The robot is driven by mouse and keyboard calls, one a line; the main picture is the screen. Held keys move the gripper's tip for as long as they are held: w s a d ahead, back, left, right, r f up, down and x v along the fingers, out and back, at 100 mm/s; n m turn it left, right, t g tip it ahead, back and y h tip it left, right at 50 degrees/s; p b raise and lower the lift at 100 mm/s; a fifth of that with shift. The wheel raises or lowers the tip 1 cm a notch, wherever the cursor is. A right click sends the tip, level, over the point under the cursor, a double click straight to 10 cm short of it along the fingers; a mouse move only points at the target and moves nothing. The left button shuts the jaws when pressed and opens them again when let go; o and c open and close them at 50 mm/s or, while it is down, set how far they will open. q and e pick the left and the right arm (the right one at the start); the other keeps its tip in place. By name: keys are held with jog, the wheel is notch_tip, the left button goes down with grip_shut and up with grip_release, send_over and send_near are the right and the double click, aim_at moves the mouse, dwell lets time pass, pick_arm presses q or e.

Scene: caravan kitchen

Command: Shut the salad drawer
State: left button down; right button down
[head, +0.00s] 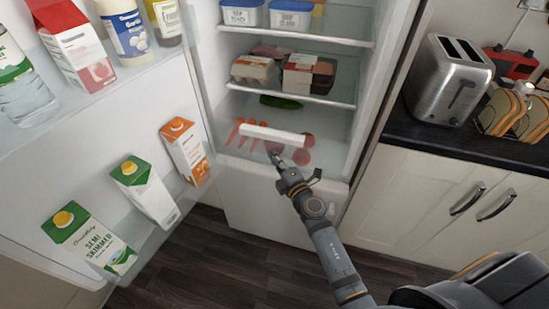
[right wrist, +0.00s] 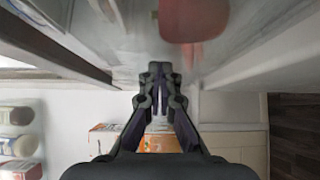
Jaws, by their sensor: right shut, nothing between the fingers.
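The salad drawer is the clear bin low in the open fridge, with a white handle strip (head: 272,134) across its front. Carrots (head: 236,132), red round vegetables (head: 301,157) and a green cucumber (head: 281,102) show in or behind it. I cannot tell exactly how far out the drawer stands. My right gripper (head: 275,156) is shut and empty, low in front of the drawer, just below the handle strip. Its closed fingers also show in the right wrist view (right wrist: 160,72), with blurred clear surfaces ahead; contact cannot be told. My left gripper is not in view.
The fridge door stands open at the left, its shelves holding cartons, including an orange one (head: 185,150), and bottles. Shelves above the drawer hold tubs and an egg box (head: 254,69). A worktop with a toaster (head: 449,78) is at the right. Dark floor lies below.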

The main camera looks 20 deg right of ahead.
jog(key=w+d, duration=0.3)
jog(key=w, duration=0.1)
jog(key=w+d+b, duration=0.1)
jog(key=w+d, duration=0.2)
jog(key=w, duration=0.2)
jog(key=w+d+b, duration=0.1)
jog(key=w+d, duration=0.2)
jog(key=w, duration=0.1)
jog(key=shift+w, duration=0.15)
jog(key=shift+w+d, duration=0.3)
jog(key=shift+r, duration=0.2)
jog(key=shift+r, duration=0.15)
